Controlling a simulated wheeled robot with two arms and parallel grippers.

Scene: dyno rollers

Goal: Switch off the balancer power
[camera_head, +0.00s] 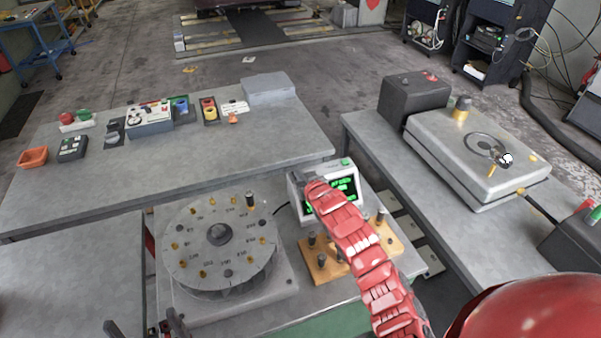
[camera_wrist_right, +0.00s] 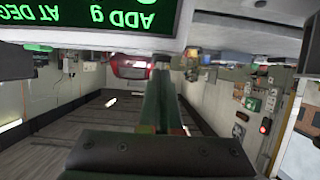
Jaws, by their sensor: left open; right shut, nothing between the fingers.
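The balancer's display box (camera_head: 352,192) is white with a black screen of green text, behind the round balancer plate (camera_head: 219,242). A small green part (camera_head: 345,162) shows on its top edge; I cannot tell if it is the power switch. My red right arm crosses in front of the box and hides part of it. My right gripper (camera_head: 299,176) is shut and empty at the box's upper left corner. In the right wrist view its fingers (camera_wrist_right: 172,85) point past the upside-down screen (camera_wrist_right: 110,15); contact cannot be told. My left gripper (camera_head: 145,327) is open and empty at the bottom edge.
A wooden block with dark pegs (camera_head: 325,262) stands in front of the box, partly behind my right arm. A grey bench (camera_head: 180,180) with several buttons and switches lies behind left. A right bench carries a silver machine (camera_head: 475,155) and a black box (camera_head: 413,97).

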